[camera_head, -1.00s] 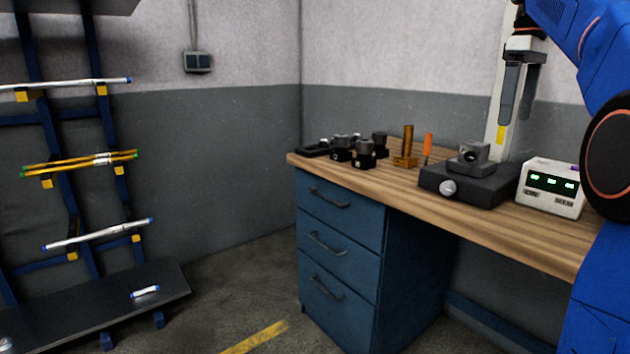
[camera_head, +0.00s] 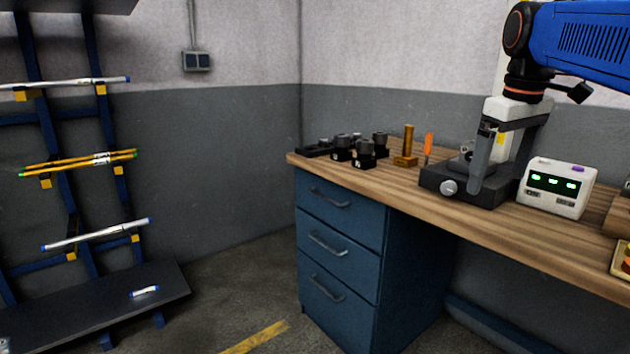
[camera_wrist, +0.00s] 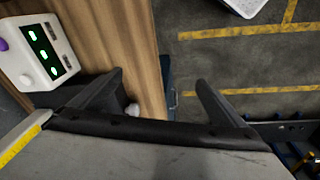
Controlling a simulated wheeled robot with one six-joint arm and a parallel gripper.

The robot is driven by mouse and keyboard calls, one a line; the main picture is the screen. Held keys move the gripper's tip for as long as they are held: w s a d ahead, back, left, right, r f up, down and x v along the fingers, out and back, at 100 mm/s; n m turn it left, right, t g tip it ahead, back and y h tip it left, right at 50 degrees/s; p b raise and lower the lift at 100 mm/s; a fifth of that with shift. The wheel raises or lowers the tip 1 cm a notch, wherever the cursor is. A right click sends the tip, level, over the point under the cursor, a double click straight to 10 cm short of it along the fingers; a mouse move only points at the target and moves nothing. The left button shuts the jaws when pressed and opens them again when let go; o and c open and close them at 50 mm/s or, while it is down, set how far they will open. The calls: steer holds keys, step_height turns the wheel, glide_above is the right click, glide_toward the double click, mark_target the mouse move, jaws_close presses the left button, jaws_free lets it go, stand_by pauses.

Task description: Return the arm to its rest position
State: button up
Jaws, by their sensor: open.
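My blue arm comes in from the upper right of the head view. My gripper (camera_head: 490,158) points down in front of the black measuring stand (camera_head: 470,187) on the wooden bench (camera_head: 480,220). In the head view its fingers hide part of the stand. In the wrist view my gripper (camera_wrist: 160,85) is open, its two dark fingers spread with nothing between them. Bench wood and floor show beyond the fingers there. I cannot tell the exact gap between fingers and stand.
A white display box (camera_head: 555,188) with green digits stands right of the stand. Black tool holders (camera_head: 365,155), a brass block (camera_head: 405,148) and an orange-handled tool (camera_head: 428,147) stand to its left. A bar rack (camera_head: 90,220) is at far left. Floor between is clear.

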steer(key=s+a+f+m+t, duration=0.1)
steer(key=s+a+f, duration=0.1)
steer(key=s+f, duration=0.4)
steer(key=s+a+f+m+t, duration=0.1)
steer(key=s+a+f+m, duration=0.1)
steer(key=s+f, duration=0.5)
steer(key=s+a+f+m, duration=0.1)
steer(key=s+a+f, duration=0.2)
steer(key=f, duration=1.2)
steer(key=s, duration=0.3)
steer(key=shift+s+f+t, duration=0.2)
steer(key=shift+f+t, duration=0.2)
